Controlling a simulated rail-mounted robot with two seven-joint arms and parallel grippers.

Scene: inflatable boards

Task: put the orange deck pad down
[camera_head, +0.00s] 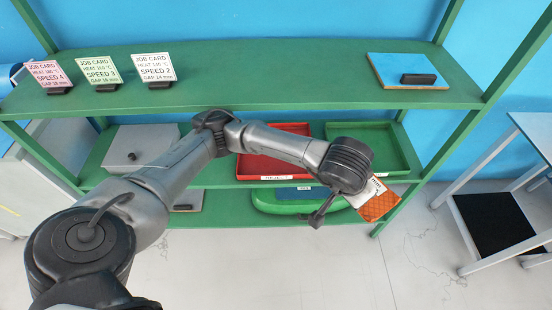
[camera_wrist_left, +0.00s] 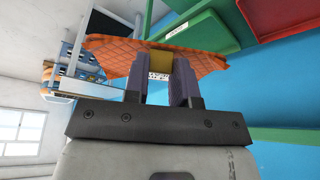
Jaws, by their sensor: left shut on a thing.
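The orange deck pad (camera_head: 381,203) shows in the head view just beyond the end of my left arm, in front of the shelf's right side and partly hidden by the wrist. In the left wrist view the pad (camera_wrist_left: 112,58) has a crosshatched surface and spans across the jaws. My left gripper (camera_wrist_left: 165,72) is shut on it, with a yellow block and a small printed label between the fingers. In the head view the fingers are mostly hidden behind my wrist. My right gripper is in neither view.
The green shelf's middle level holds a red tray (camera_head: 262,170), an empty green tray (camera_head: 405,168) and a grey box (camera_head: 135,150). Job cards (camera_head: 153,67) and a blue board (camera_head: 388,66) are on top. A green rounded object (camera_head: 290,206) lies below. A table (camera_head: 530,128) stands right.

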